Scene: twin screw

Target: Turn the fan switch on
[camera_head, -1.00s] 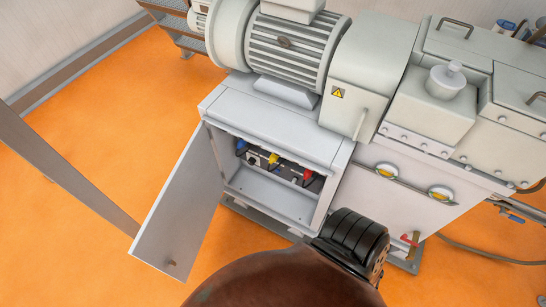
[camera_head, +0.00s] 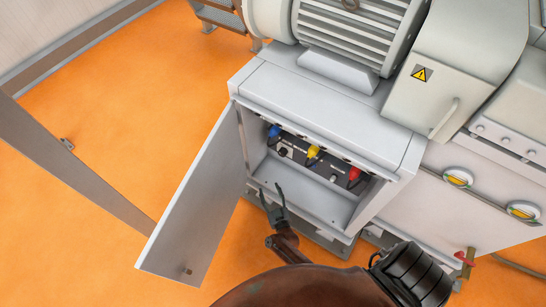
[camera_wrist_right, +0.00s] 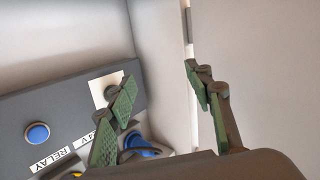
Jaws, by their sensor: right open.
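The open cabinet (camera_head: 236,118) holds a dark switch panel (camera_head: 318,160) with blue, yellow and red connectors. My right gripper (camera_head: 271,189) is open and empty in front of the cabinet's opening, near its left side. In the right wrist view my gripper (camera_wrist_right: 160,78) has its green fingers spread, with the panel (camera_wrist_right: 70,112) behind the left one. A pale square plate (camera_wrist_right: 100,84) on the panel is partly covered by that finger; I cannot tell whether it is the fan switch. A round blue button (camera_wrist_right: 37,133) sits near a label (camera_wrist_right: 50,160) reading RELAY. My left gripper is out of view.
The cabinet door (camera_head: 195,205) stands swung open on the left. A motor (camera_head: 360,35) sits above the cabinet. A grey housing with a warning sign (camera_head: 421,74) and handle (camera_head: 444,118) is to the right.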

